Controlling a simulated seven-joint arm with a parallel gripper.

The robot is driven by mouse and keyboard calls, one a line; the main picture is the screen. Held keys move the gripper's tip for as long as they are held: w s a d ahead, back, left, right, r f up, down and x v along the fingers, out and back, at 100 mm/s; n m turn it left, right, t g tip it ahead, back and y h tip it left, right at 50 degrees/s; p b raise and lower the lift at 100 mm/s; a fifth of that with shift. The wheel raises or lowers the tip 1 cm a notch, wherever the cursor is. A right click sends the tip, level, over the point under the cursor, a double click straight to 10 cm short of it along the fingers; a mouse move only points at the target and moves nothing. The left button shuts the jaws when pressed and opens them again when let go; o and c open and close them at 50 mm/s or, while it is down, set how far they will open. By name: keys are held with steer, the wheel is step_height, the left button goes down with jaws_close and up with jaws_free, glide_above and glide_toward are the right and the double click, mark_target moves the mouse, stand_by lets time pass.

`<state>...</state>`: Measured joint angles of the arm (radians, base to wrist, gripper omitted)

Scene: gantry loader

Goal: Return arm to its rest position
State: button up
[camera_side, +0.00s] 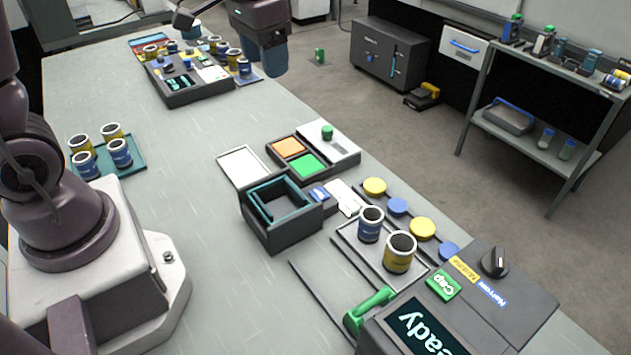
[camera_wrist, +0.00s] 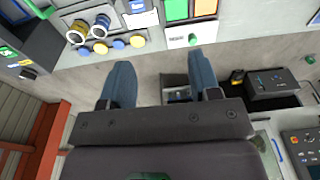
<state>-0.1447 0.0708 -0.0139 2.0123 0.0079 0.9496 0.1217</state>
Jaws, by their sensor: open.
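My gripper (camera_wrist: 161,75) is open in the wrist view, its two blue-grey fingers wide apart with nothing between them. Behind them lie the pale floor and the table's edge. In the side view my gripper (camera_side: 266,58) shows at the top middle, raised, its fingers overlapping from this angle. My arm's base stands at the left, and the middle links of the arm are out of the picture.
The long grey table (camera_side: 210,215) holds a dark open box (camera_side: 283,230), orange (camera_side: 287,146) and green (camera_side: 308,166) pads, two cans on a tray, yellow and blue caps, a control panel (camera_side: 465,300), and a teal tray (camera_side: 127,163) of cans. A shelf (camera_side: 530,130) stands beyond open floor.

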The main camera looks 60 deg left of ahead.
steer(key=s+d+r+t, duration=0.2)
steer(key=s, duration=0.5)
steer(key=s+d+r+t, duration=0.2)
steer(key=s+r, duration=0.1)
steer(key=s, duration=0.4)
steer(key=shift+s+d+r, duration=0.15)
steer(key=shift+d+r, duration=0.15)
steer(key=shift+r, duration=0.05)
